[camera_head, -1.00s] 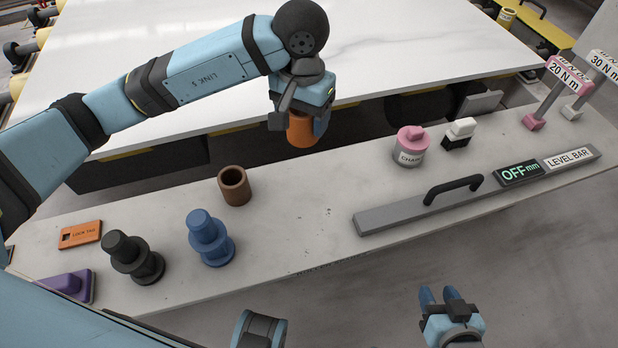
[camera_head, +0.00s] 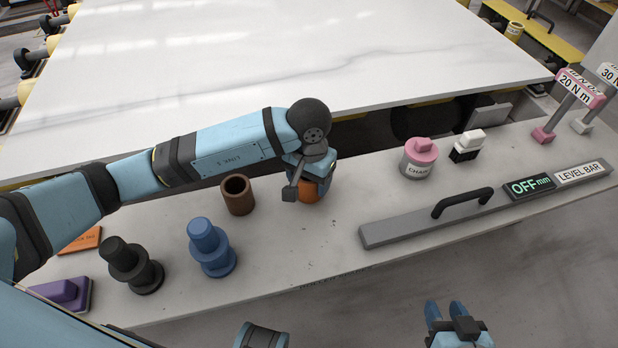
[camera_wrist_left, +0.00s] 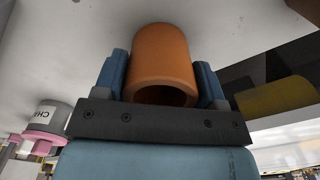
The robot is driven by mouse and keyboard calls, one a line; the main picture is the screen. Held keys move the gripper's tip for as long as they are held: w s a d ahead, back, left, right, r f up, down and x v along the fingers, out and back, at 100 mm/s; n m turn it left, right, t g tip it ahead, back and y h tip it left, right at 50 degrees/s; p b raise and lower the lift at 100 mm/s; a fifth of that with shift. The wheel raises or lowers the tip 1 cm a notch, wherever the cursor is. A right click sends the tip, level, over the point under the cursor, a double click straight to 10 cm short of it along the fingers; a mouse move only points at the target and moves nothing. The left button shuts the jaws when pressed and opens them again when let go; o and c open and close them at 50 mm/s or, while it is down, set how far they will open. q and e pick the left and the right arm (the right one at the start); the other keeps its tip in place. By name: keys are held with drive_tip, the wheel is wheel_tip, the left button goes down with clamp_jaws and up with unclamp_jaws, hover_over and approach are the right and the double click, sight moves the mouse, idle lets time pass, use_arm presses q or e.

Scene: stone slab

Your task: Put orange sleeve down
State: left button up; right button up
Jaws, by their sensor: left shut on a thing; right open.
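The orange sleeve (camera_head: 308,191) is between the jaws of my left gripper (camera_head: 309,182), low over the grey bench to the right of the brown sleeve. In the left wrist view the orange sleeve (camera_wrist_left: 163,62) is a hollow cylinder, with blue fingers (camera_wrist_left: 160,85) closed on both its sides. Its far end is close to the bench surface; I cannot tell whether it touches. My right gripper (camera_head: 445,311) is open and empty in front of the bench, at the bottom of the head view.
On the bench (camera_head: 330,245) stand a brown sleeve (camera_head: 238,196), a blue stepped plug (camera_head: 210,248), a black one (camera_head: 130,266), a pink-lidded can (camera_head: 419,158) and a level bar (camera_head: 440,215). A white slab (camera_head: 250,70) lies behind. Bench in front of the orange sleeve is clear.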

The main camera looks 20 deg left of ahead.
use_arm(q)
drive_tip(key=shift+f+b, duration=0.2)
drive_tip(key=shift+b, duration=0.1)
drive_tip(key=o, duration=1)
drive_tip(key=shift+r, duration=0.1)
drive_tip(key=shift+c, duration=0.2)
wheel_tip(320, 180, up, 12)
drive_tip(key=p, duration=0.2)
drive_tip(key=shift+r, duration=0.2)
